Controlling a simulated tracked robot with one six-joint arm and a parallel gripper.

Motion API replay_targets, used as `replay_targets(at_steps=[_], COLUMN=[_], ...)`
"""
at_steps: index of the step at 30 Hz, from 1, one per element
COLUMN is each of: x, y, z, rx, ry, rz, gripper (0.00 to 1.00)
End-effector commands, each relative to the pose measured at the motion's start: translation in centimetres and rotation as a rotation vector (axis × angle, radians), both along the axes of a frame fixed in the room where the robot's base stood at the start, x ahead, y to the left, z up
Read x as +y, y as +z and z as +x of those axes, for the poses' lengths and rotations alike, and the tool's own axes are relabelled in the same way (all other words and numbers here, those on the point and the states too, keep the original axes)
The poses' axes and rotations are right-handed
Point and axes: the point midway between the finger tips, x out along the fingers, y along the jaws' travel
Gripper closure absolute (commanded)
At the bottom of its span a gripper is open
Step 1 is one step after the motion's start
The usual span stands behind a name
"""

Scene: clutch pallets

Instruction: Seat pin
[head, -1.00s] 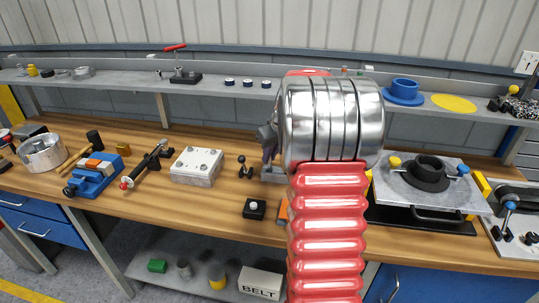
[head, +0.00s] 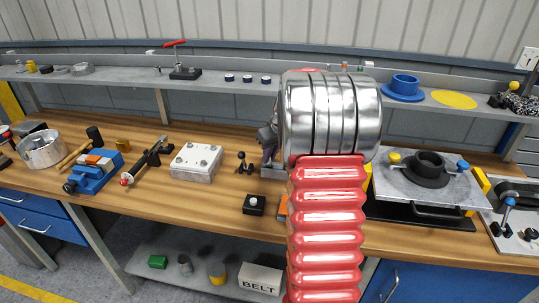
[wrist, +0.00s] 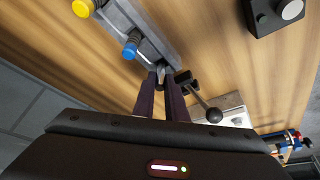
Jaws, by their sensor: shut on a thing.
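My gripper (wrist: 161,76) points down at a grey metal fixture (wrist: 128,22) on the bench. Its two dark fingers are shut on a small grey piece, mostly hidden between the tips, which I take for the pin. The tips are at the fixture's near end; I cannot tell whether the piece is in a hole or just above it. A yellow knob (wrist: 82,8) and a blue knob (wrist: 131,46) stand on the fixture. In the head view my arm covers most of the gripper, and only a corner of the fixture (head: 271,172) shows.
A black ball-ended lever (wrist: 212,115) is close beside the fingers. A white bolted block (head: 197,163) and a black button box (head: 254,205) are nearby. A grey pallet (head: 405,188) with a black ring (head: 427,180) lies at right.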

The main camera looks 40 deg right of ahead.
Motion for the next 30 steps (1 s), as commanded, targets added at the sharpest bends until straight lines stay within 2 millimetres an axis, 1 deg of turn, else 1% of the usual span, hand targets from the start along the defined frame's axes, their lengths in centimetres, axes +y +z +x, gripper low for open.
replay_targets(at_steps=[9, 22, 23, 30], x=[-0.01, -0.02, -0.02, -0.02], y=[-0.53, -0.58, -0.58, -0.58], z=[0.01, 0.01, 0.01, 0.01], rx=[-0.001, -0.001, -0.001, -0.001], ry=[0.000, 0.000, 0.000, -0.001], rz=[0.000, 0.000, 0.000, 0.000], gripper=[1.00, 1.00, 0.88, 0.71])
